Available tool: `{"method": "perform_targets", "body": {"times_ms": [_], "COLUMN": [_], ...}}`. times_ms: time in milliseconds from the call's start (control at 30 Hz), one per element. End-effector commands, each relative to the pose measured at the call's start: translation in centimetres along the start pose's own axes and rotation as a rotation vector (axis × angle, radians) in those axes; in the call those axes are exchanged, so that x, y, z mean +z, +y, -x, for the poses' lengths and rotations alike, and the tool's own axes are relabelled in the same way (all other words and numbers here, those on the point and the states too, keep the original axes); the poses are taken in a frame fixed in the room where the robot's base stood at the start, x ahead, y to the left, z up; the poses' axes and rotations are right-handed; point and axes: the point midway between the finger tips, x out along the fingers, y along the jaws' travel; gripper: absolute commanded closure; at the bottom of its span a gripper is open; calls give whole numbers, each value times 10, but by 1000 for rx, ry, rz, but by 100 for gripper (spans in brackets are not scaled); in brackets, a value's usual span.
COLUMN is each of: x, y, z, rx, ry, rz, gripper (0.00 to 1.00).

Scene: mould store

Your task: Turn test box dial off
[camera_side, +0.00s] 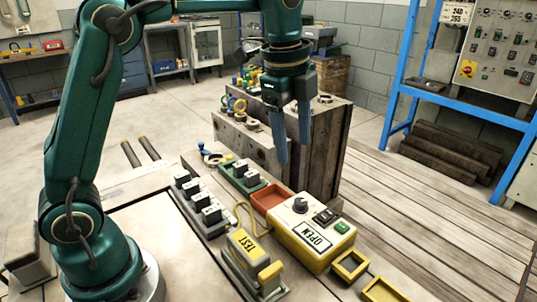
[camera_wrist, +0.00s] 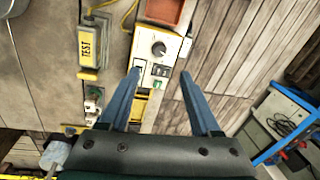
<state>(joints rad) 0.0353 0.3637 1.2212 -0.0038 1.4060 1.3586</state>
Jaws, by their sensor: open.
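A yellow box (camera_side: 312,236) with a white top and an "OPEN" label stands on the bench in the side view. A dark round dial (camera_side: 300,204) sits on its top; the dial (camera_wrist: 159,48) also shows in the wrist view. A yellow block marked "TEST" (camera_side: 247,250) lies to its left, joined by a yellow cord; this block (camera_wrist: 89,45) is at the upper left in the wrist view. My gripper (camera_side: 294,150) is open and empty, above and behind the box. In the wrist view the blue fingers (camera_wrist: 163,84) are spread, with the dial beyond their tips.
An orange-red tray (camera_side: 269,197) adjoins the box. Yellow square frames (camera_side: 350,265) lie at the front right. Wooden planks to the right are clear.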

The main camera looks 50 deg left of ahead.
Motion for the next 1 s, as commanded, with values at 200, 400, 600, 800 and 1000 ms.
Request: {"method": "perform_targets", "body": {"times_ms": [200, 400, 600, 800, 1000], "x": [-7, -8, -7, -6, -6], "y": [-18, -14, -10, -6, -4], "z": [-53, -81, -99, -122, -132], "rx": [105, 169, 179, 177, 175], "ry": [-18, -31, -33, -32, -32], "rz": [-58, -60, -60, -60, -60], "gripper": [36, 36, 36, 36, 36]}}
